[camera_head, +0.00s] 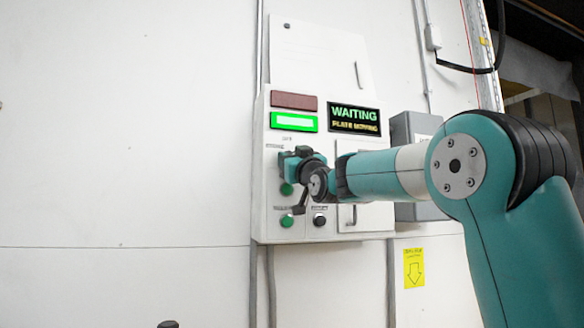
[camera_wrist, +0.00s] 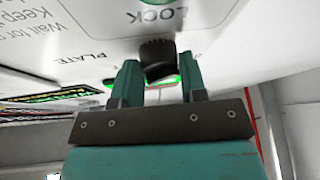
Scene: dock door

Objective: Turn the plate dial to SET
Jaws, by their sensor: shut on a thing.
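The plate dial (camera_wrist: 157,57) is a dark ribbed knob on the white control panel, with the word PLATE beside it in the wrist view. My gripper (camera_wrist: 155,75) has its two teal fingers on either side of the knob, shut on it. In the head view my gripper (camera_head: 297,158) is at the panel (camera_head: 262,205) and hides the dial. The dial's pointer and the SET mark cannot be made out. The panel's display (camera_head: 354,119) reads WAITING, with PLATE MOVING below.
A green lamp (camera_head: 294,122) is lit below a dark red one (camera_head: 294,101). Green buttons (camera_head: 287,221) and a black knob (camera_head: 319,220) sit low on the panel near my wrist. A grey box (camera_head: 415,130) is at the right. The wall at left is bare.

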